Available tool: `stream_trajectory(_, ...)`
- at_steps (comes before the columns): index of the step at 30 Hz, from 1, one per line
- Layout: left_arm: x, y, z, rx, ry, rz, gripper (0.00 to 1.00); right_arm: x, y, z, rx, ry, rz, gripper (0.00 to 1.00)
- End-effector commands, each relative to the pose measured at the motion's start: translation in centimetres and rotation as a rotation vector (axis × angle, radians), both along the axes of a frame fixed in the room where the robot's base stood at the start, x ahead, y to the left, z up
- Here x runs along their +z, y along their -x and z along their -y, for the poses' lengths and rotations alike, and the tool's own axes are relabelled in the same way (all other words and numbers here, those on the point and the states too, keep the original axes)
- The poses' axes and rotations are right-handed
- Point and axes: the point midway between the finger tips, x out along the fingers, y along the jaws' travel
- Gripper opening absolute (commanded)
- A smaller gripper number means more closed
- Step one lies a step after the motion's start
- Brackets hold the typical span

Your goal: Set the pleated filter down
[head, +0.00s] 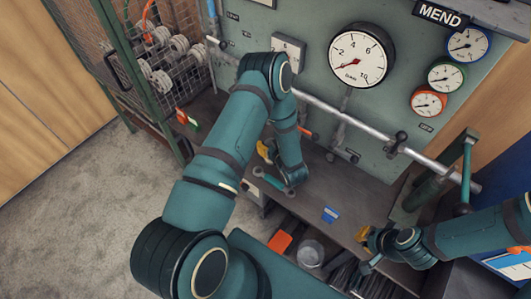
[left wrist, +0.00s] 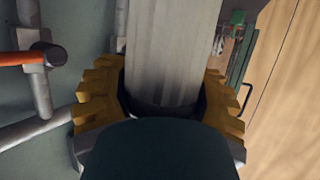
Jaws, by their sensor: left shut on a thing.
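The pleated filter (left wrist: 172,50) is a pale grey, ribbed cylinder in the left wrist view. The yellow fingers of my left gripper (left wrist: 165,105) are shut around it, one on each side. A dark rounded shape covers the lower middle of that view and hides the filter's near end. In the head view my left gripper (head: 266,152) shows only as a bit of yellow beside my forearm, low in front of the green panel. The filter is hidden there. My right gripper (head: 367,247) is over the bench at the lower right. Its finger opening is not clear.
A grey bench (head: 335,190) runs below the green panel with its gauges (head: 360,55) and a pipe (head: 345,117). A small blue item (head: 330,214) lies on the bench. A wire cage (head: 165,60) with pale round parts stands at the left. The floor (head: 75,210) at left is clear.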

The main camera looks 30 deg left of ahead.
Motion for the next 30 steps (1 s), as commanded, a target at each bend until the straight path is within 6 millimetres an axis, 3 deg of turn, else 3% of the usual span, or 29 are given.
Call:
stream_trajectory(3, -2.1, 0.0, 0.0, -0.001, -0.001, 0.001, 0.16, -0.4, 0.1, 0.0, 0.002, 0.0, -0.002, 0.0)
stream_trajectory(10, -3.6, 0.0, 0.0, -0.001, 0.0, 0.002, 0.16, -0.6, 0.2, 0.0, 0.004, -0.001, -0.005, 0.0)
stream_trajectory(16, -6.3, 0.0, 0.0, -0.001, 0.0, 0.002, 0.16, -1.1, 0.4, -0.1, 0.006, -0.002, -0.008, 0.0)
stream_trajectory(29, -7.0, -0.1, 0.0, -0.003, -0.001, 0.002, 0.16, -1.5, 0.5, -0.1, 0.009, -0.003, -0.01, 0.0)
stream_trajectory(30, -6.9, -0.1, 0.0, -0.003, 0.0, 0.001, 0.72, -1.4, 0.5, -0.1, 0.009, -0.003, -0.01, 0.0)
